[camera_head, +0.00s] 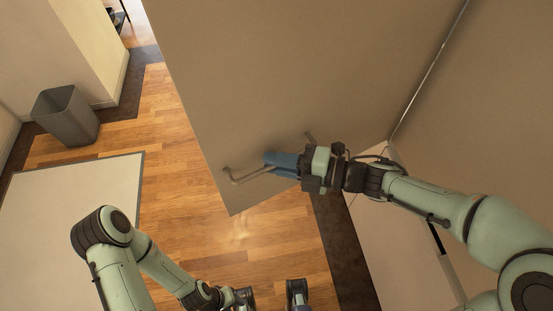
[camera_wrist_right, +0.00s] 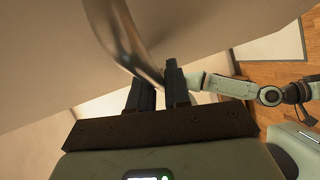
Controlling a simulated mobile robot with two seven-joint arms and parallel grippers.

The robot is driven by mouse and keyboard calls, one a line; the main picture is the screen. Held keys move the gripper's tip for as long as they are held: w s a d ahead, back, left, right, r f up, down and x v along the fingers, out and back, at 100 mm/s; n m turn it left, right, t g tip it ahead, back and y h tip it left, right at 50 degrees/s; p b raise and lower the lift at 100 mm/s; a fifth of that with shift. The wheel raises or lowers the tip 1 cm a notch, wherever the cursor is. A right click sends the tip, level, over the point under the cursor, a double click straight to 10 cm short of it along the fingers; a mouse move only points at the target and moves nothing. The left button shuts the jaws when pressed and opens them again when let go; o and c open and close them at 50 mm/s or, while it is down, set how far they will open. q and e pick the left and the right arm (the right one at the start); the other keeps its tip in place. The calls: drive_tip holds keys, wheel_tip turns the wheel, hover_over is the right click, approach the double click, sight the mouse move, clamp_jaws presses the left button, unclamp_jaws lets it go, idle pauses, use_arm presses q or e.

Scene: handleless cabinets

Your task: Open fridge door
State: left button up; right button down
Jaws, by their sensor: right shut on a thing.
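The fridge door (camera_head: 290,70) is a large flat brown-grey panel filling the upper middle of the head view. Its metal bar handle (camera_head: 243,177) sits near the door's lower left corner. My right gripper (camera_head: 280,163) is shut on the handle, its blue-grey fingers covering the bar's middle. In the right wrist view, the curved handle (camera_wrist_right: 135,45) runs down between the two dark fingers (camera_wrist_right: 159,88). My left gripper (camera_head: 243,297) is low in the head view, away from the door, and its fingers are not clear.
A grey bin (camera_head: 66,115) stands at the left by the wall. A pale flat-topped surface (camera_head: 70,205) lies at the lower left. Wood floor (camera_head: 185,190) is clear left of the door. A neighbouring panel (camera_head: 490,100) meets the door along a thin bright line.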

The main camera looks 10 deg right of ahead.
drive_tip(key=c, duration=1.2)
unclamp_jaws()
drive_tip(key=shift+d, duration=0.1)
drive_tip(key=v, duration=1.3)
drive_tip(key=shift+d, duration=0.15)
